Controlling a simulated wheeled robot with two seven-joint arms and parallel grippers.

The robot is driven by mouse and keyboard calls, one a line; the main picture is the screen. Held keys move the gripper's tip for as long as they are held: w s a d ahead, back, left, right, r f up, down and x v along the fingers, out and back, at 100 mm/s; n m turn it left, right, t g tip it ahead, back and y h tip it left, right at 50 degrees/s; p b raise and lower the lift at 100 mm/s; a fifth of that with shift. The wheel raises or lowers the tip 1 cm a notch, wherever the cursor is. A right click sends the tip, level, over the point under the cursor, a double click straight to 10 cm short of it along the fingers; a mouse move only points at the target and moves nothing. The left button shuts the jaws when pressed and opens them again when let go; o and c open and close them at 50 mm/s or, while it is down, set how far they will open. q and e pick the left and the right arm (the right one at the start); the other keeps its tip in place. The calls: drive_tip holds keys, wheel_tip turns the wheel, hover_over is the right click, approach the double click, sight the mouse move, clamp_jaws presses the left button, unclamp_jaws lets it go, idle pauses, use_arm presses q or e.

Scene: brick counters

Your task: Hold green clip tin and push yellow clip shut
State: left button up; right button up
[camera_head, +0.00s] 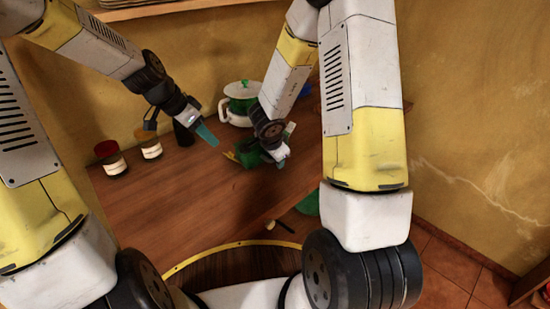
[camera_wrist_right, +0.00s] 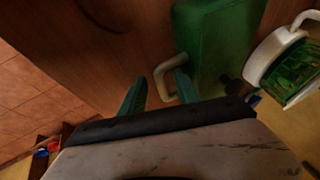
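The green tin (camera_head: 248,154) stands on the brown counter, partly covered by my right gripper in the head view. A small yellow part, perhaps the clip, (camera_head: 231,156) shows at its left side. In the right wrist view the green tin (camera_wrist_right: 214,40) has a beige loop handle (camera_wrist_right: 160,78). My right gripper (camera_wrist_right: 158,88) has its teal fingers apart, one on each side of the handle's bar, with a gap visible at the left finger. My left gripper (camera_head: 207,134) is above the counter, left of the tin and apart from it. It shows edge-on, so its opening is unclear.
A red-lidded jar (camera_head: 111,160) and a yellow-lidded jar (camera_head: 148,144) stand at the left. The counter's front left (camera_head: 165,215) is clear.

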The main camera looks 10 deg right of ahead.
clamp_jaws()
idle(1.4)
